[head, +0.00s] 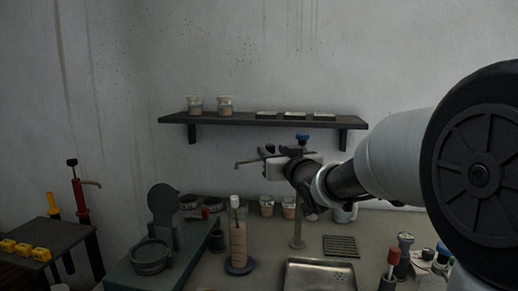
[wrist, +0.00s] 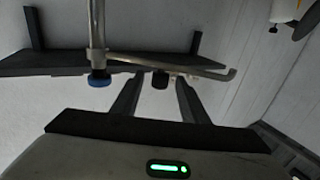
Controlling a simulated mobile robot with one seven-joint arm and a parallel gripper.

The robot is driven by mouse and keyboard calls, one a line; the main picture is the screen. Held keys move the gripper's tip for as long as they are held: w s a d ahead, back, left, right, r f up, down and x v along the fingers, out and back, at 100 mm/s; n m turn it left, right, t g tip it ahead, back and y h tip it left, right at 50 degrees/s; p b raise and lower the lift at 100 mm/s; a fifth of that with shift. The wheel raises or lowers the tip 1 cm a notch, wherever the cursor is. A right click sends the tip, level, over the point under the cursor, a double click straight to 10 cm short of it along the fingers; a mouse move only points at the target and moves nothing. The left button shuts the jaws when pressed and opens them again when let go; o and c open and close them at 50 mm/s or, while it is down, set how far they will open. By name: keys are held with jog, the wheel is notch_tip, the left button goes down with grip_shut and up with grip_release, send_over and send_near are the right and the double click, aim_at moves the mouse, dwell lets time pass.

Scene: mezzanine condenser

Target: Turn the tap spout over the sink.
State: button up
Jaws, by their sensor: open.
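The tap (head: 298,228) stands on a slim metal post behind the metal sink (head: 287,275), with a blue knob (head: 302,136) on top. Its thin spout (head: 247,163) points left in the head view, with its bent tip left of the sink. My gripper (head: 268,153) is open at the spout and hides part of it. In the wrist view the tap appears upside down, and the spout (wrist: 210,70) runs across the tips of my open gripper (wrist: 160,76).
A wall shelf (head: 255,120) with jars and flat items is behind my gripper. A bottle (head: 238,242), a dark stand (head: 163,205) and several cups crowd the counter left of the post. A drain rack (head: 341,246) and upright tools (head: 404,243) are to the right.

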jog(key=x, duration=0.6)
jog(key=shift+w, duration=0.4)
jog(key=shift+a, duration=0.15)
grip_shut()
